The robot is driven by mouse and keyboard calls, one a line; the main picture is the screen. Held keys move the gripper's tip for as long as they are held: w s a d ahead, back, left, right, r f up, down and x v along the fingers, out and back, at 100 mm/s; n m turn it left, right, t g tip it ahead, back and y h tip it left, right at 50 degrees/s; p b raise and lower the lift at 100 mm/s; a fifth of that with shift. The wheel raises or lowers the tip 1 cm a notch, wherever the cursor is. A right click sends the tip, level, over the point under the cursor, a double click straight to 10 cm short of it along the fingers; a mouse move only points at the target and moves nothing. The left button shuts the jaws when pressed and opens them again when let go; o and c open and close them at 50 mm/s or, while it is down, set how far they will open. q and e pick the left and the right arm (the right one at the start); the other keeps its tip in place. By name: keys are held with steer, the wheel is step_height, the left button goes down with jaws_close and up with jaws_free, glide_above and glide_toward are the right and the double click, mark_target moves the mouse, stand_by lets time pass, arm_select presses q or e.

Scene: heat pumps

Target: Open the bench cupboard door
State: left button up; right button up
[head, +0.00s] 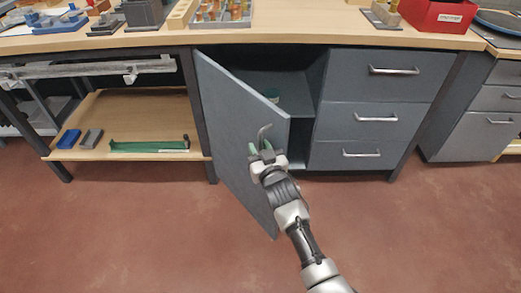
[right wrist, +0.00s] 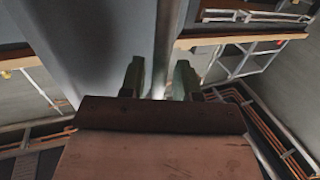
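The grey bench cupboard door (head: 228,132) stands partly open in the head view, swung outward from its left side. Part of the dark cupboard inside (head: 275,85) shows behind it. A curved metal handle (head: 263,131) is near the door's free edge. My right gripper (head: 261,147) is at this handle, its green fingers apart on either side of it. In the right wrist view my right gripper (right wrist: 160,78) shows a gap between its fingers, with a pale strip in or behind the gap. Contact with the handle is unclear. My left gripper is out of view.
Three grey drawers (head: 375,117) with bar handles are right of the cupboard. A low wooden shelf (head: 120,112) with a green part is left of it. The benchtop (head: 300,30) carries parts and a red box (head: 438,15). The red floor in front is clear.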

steer(key=shift+o, duration=0.4)
steer(key=shift+f, duration=0.1)
steer(key=shift+s+d, duration=0.1)
steer(key=shift+s, duration=0.05)
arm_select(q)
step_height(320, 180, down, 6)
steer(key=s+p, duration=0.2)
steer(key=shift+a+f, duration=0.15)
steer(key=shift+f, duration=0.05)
arm_select(e)
steer(key=v, duration=1)
steer(key=shift+s, duration=0.25)
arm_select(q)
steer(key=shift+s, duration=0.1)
